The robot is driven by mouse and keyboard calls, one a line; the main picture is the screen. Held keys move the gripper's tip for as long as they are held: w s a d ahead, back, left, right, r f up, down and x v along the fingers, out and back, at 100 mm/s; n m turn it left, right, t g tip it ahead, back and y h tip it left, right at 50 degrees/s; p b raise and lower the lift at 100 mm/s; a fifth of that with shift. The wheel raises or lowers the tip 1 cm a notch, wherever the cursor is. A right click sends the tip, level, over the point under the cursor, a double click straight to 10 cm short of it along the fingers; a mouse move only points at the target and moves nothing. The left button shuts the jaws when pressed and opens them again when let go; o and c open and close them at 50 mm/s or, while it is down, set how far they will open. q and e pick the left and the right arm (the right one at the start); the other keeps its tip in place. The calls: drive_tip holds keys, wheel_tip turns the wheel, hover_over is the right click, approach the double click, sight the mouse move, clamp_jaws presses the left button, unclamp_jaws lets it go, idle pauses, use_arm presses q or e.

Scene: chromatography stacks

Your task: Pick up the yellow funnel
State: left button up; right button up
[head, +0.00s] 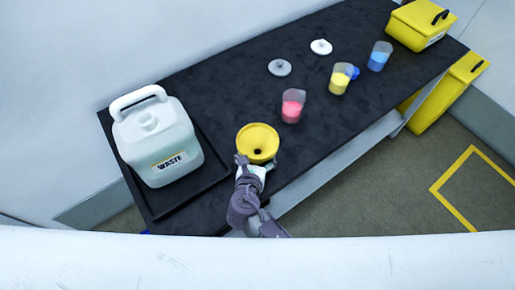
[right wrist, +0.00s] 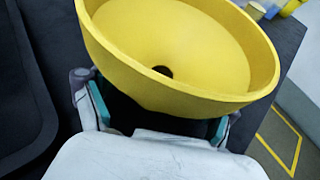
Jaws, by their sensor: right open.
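The yellow funnel (head: 258,141) is near the front edge of the black bench top in the head view, wide mouth up. In the right wrist view the funnel (right wrist: 180,50) fills the upper middle, its dark hole showing inside the bowl. My right gripper (head: 250,163) is at the near side of the funnel. In the right wrist view its open fingers (right wrist: 160,112) stand left and right below the bowl, with the lower part of the funnel hidden behind the rim. I cannot tell whether the fingers touch it. My left gripper is not in view.
A white WASTE jug (head: 157,140) stands on a black tray (head: 212,178) at the left. Beakers with red (head: 292,106), yellow (head: 340,79) and blue (head: 379,56) contents stand to the right. Grey (head: 279,67) and white (head: 321,47) lids lie behind. A yellow box (head: 419,24) is far right.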

drive_tip(key=c, duration=1.3)
